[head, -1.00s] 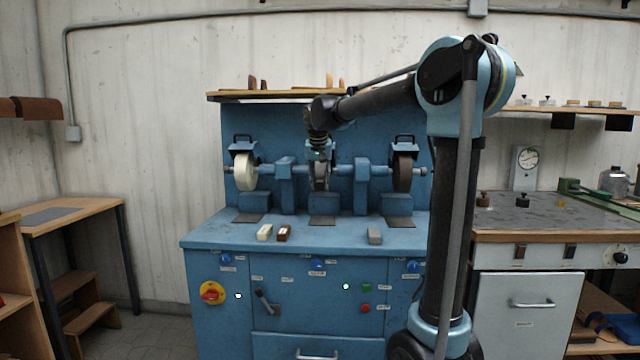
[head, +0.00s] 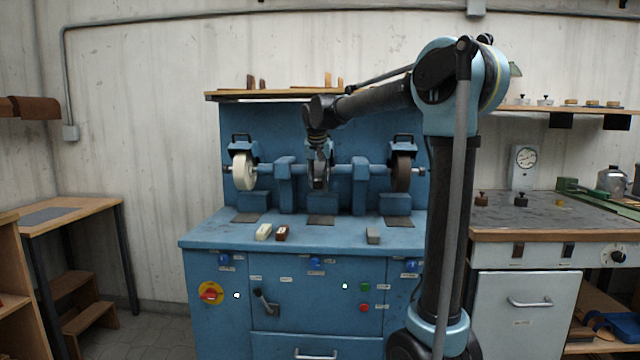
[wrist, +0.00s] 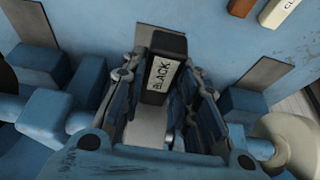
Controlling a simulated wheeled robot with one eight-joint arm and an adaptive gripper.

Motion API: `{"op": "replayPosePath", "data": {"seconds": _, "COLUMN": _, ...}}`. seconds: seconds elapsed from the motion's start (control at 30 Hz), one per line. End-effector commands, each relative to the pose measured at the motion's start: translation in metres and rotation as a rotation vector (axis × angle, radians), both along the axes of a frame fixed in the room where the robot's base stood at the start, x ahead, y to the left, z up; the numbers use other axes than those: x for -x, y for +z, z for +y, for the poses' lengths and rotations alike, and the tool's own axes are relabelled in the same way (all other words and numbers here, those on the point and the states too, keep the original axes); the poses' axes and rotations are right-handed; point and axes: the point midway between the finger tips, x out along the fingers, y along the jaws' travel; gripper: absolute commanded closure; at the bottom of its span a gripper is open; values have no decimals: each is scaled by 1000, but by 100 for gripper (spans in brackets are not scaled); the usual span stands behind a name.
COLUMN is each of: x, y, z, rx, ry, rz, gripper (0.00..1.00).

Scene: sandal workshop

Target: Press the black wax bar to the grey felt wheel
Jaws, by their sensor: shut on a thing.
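My gripper (head: 318,160) points down at the middle of the blue machine. In the wrist view it (wrist: 165,105) is shut on the black wax bar (wrist: 170,47), whose white label reads BLACK. The grey felt wheel (head: 318,181) is the middle wheel on the shaft, partly hidden by my gripper in the head view. A light grey surface, seemingly that wheel (wrist: 145,132), shows between the fingers just below the bar. Whether bar and wheel touch, I cannot tell. The bar cannot be made out in the head view.
A cream wheel (head: 244,172) is on the left, a dark brown wheel (head: 401,173) on the right. White (head: 263,232), brown (head: 282,233) and grey (head: 373,236) bars lie on the bench front. A shelf (head: 300,95) runs above. The bench's front left is clear.

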Motion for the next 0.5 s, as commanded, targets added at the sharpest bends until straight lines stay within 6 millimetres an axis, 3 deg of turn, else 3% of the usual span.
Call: {"op": "replayPosePath", "data": {"seconds": 0.5, "x": -1, "y": 1, "z": 0, "rx": 0, "ry": 0, "rz": -5, "gripper": 100}}
